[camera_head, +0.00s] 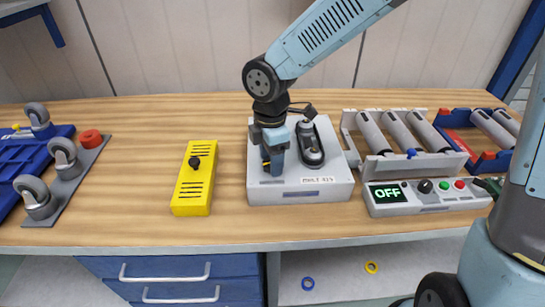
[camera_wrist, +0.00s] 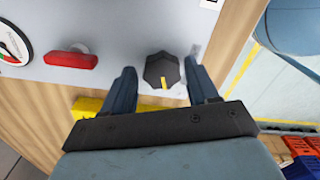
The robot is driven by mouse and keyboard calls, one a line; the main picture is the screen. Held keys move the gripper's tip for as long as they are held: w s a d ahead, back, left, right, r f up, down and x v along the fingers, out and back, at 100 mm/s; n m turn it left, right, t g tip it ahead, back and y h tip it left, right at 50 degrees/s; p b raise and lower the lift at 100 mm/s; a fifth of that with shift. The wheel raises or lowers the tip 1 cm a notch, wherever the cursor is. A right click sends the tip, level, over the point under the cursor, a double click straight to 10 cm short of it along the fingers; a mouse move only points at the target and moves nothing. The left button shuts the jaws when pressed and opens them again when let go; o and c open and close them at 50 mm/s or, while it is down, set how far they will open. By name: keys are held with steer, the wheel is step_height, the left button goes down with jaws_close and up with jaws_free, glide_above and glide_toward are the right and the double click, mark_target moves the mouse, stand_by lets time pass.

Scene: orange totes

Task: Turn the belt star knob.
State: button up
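In the wrist view a dark, faceted knob (camera_wrist: 162,71) with a yellow pointer mark stands on a pale grey panel (camera_wrist: 118,25). My gripper (camera_wrist: 164,80) is open around it, one finger on each side, with a gap between each finger and the knob. In the head view my gripper (camera_head: 273,168) points down over the left part of a pale box (camera_head: 300,191) on the bench and mostly hides what lies beneath it. A black part with a rounded body (camera_head: 310,150) sits on the box just right of the gripper.
The panel also carries a red handle (camera_wrist: 70,60) and a gauge (camera_wrist: 12,45). A yellow box (camera_head: 192,188) with a black knob stands left. Rollers and a control unit showing OFF (camera_head: 388,194) stand right. Casters (camera_head: 40,197) lie far left. Bare bench (camera_head: 135,175) lies between.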

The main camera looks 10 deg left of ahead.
steer(key=c, duration=0.8)
steer(key=shift+m, duration=0.5)
steer(key=shift+r+m, duration=0.1)
steer(key=shift+m, duration=0.9)
steer(key=m, duration=0.3)
steer(key=shift+m, duration=0.3)
steer(key=m, duration=0.3)
steer(key=shift+m, duration=0.3)
steer(key=shift+w+m, duration=0.1)
steer(key=shift+m, duration=1.7)
